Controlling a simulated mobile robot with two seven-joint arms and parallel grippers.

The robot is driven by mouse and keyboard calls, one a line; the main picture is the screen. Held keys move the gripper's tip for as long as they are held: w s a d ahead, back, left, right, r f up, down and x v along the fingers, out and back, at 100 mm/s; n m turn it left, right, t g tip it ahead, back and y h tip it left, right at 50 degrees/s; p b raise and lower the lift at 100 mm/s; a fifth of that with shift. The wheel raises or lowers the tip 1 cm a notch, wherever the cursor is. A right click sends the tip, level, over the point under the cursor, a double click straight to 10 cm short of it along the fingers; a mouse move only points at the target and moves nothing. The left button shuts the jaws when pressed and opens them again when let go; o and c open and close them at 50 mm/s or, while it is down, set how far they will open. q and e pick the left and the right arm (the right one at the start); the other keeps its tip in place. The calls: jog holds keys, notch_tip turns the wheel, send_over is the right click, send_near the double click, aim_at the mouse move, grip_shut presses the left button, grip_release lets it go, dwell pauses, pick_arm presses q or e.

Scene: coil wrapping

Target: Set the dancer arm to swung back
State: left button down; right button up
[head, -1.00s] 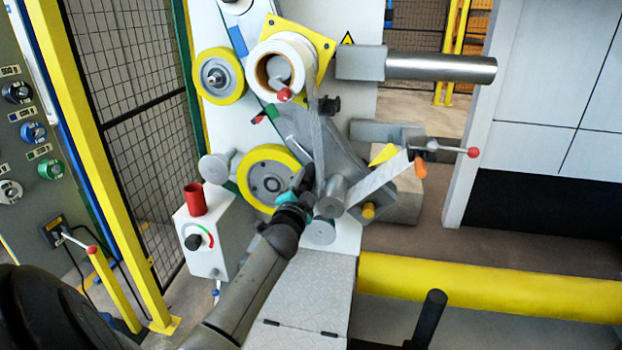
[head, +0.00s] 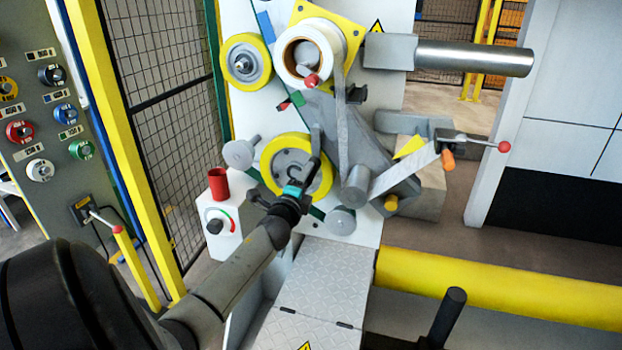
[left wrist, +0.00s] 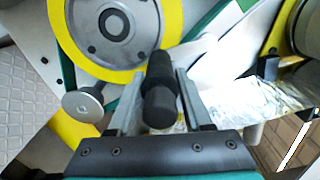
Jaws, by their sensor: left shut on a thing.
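The dancer arm shows in the head view as a slim grey bar (head: 316,138) in front of the right part of the lower yellow-rimmed wheel (head: 270,155). Its lower end is partly hidden by my gripper. My left gripper (head: 303,185) is at the wheel's lower right edge. In the left wrist view its two grey fingers stand on either side of a black cylindrical handle (left wrist: 158,85), shut on it. I take this handle to be the dancer arm's; the joint between them is hidden. My right gripper is not in view.
A white web runs from the roll (head: 315,50) down to a grey roller (head: 356,186). A red cup (head: 218,184) stands on a white box at left. A yellow horizontal bar (head: 490,287) crosses at lower right. A mesh fence (head: 165,100) stands at left.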

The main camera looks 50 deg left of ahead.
pick_arm(q)
jog(key=shift+s+a+m, duration=0.15)
jog(key=shift+a+m, duration=0.05)
jog(key=shift+m, duration=0.1)
jog(key=c, duration=0.6)
grip_release()
jog(key=p+v, duration=0.1)
jog(key=v, duration=1.4)
jog(key=shift+s, duration=0.15)
